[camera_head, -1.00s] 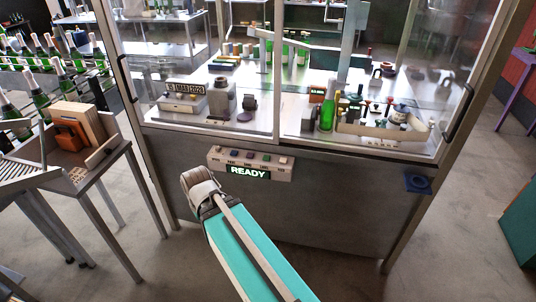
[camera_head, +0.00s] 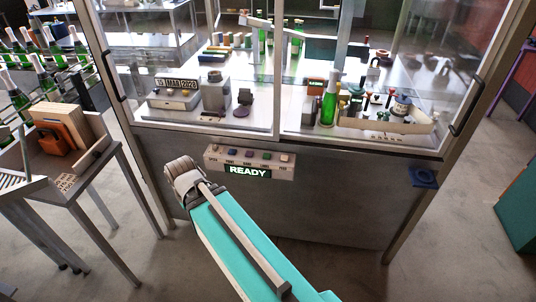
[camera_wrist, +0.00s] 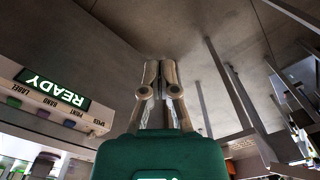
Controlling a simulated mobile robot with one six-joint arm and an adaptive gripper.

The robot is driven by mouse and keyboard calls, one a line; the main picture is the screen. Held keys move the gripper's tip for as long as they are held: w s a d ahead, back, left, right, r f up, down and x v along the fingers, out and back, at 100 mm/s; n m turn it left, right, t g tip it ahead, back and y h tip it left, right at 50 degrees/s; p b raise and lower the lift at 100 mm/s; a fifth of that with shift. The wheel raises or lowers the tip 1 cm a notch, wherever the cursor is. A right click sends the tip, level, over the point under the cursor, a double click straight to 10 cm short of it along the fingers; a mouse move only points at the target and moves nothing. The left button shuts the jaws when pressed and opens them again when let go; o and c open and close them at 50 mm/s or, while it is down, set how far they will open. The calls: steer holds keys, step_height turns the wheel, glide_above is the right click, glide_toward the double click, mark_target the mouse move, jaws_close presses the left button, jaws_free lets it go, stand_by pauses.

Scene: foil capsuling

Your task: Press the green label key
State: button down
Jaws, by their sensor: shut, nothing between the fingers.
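The button panel (camera_head: 250,162) is on the front of the glass-walled cabinet, with a row of coloured keys above a lit READY display (camera_head: 248,172). The green label key (camera_head: 265,157) is right of the middle of the row and small in this view. In the wrist view the panel appears upside down at left, with the green key (camera_wrist: 14,102) by the word LABEL. My gripper (camera_wrist: 157,64) is shut and empty, its fingers apart from the panel. In the head view my arm's end is left of and below the panel; the fingertips are hidden there.
The cabinet front (camera_head: 300,205) is a flat grey wall below the glass. A blue bracket (camera_head: 424,178) sits at its right. A side table (camera_head: 75,180) with an orange box (camera_head: 55,137) stands at left. Bottles and tools are behind the glass.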

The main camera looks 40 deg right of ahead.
steer(key=shift+w+a, duration=0.1)
steer(key=shift+a, duration=0.1)
steer(key=shift+w, duration=0.1)
steer(key=w+d+f+m+t+y+b, duration=0.1)
steer(key=w+d+t+y, duration=0.1)
steer(key=w+d, duration=0.6)
steer(key=w+d+m+t+y+b, duration=0.1)
steer(key=w+d+t+b, duration=0.1)
steer(key=w+d, duration=0.6)
steer(key=d+r+m+t+b, duration=0.1)
steer(key=d+m+t+b, duration=0.1)
steer(key=d, duration=2.4)
steer(key=w+m+t, duration=0.1)
steer(key=t, duration=0.1)
steer(key=shift+d+r+m+t, duration=0.3)
steer(key=shift+t, duration=0.1)
